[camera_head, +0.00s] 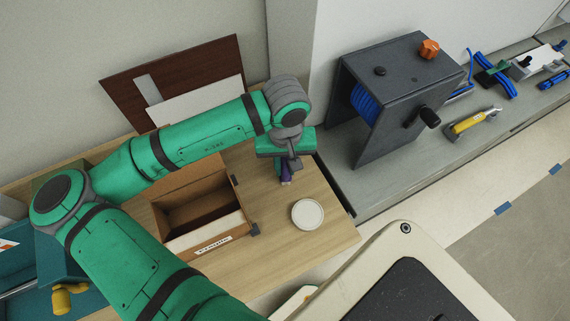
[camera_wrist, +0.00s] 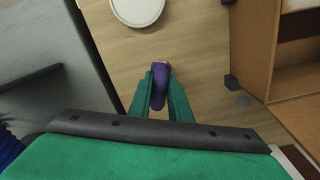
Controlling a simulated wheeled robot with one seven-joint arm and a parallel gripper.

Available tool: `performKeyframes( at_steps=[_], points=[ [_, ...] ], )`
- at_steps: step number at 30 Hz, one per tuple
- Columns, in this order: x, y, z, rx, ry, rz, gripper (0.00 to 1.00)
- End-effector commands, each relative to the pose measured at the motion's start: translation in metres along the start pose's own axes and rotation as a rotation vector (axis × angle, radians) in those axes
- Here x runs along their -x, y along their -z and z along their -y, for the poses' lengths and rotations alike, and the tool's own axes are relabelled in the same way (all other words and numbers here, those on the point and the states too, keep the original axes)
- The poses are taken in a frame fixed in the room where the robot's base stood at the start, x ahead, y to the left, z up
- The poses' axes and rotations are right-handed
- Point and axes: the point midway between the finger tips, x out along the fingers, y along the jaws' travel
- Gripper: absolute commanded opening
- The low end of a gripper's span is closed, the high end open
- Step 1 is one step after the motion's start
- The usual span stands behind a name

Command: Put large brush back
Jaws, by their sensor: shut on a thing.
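My gripper (camera_head: 287,174) is low over the right part of the wooden table, right of the open wooden box. In the wrist view my gripper (camera_wrist: 160,85) has its two green fingers shut on a purple object (camera_wrist: 159,88), seemingly the handle of the large brush. The purple object also shows under the gripper in the head view (camera_head: 287,170). Its lower end and any bristles are hidden or too small to tell. I cannot tell whether it touches the table.
The open box (camera_head: 231,188) with a label stands left of my gripper. A round white lid or dish (camera_head: 308,214) lies in front. A dark grey frame with a blue coil (camera_head: 400,85) stands on the grey bench at right. A brown board (camera_head: 125,88) leans against the wall.

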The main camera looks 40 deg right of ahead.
Motion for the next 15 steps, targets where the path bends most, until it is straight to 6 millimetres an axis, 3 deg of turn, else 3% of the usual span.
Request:
performKeyframes(
  at_steps=[1,2,4,15],
  points=[
    [-0.0015,0.0000,-0.0006,-0.001,0.000,0.001,0.00],
    [-0.0015,0.0001,-0.0005,-0.001,0.000,0.001,0.22],
    [-0.0013,0.0001,-0.0006,-0.001,0.000,0.001,0.36],
    [0.0017,0.0002,0.0006,0.002,0.001,0.000,0.36]
  ],
)
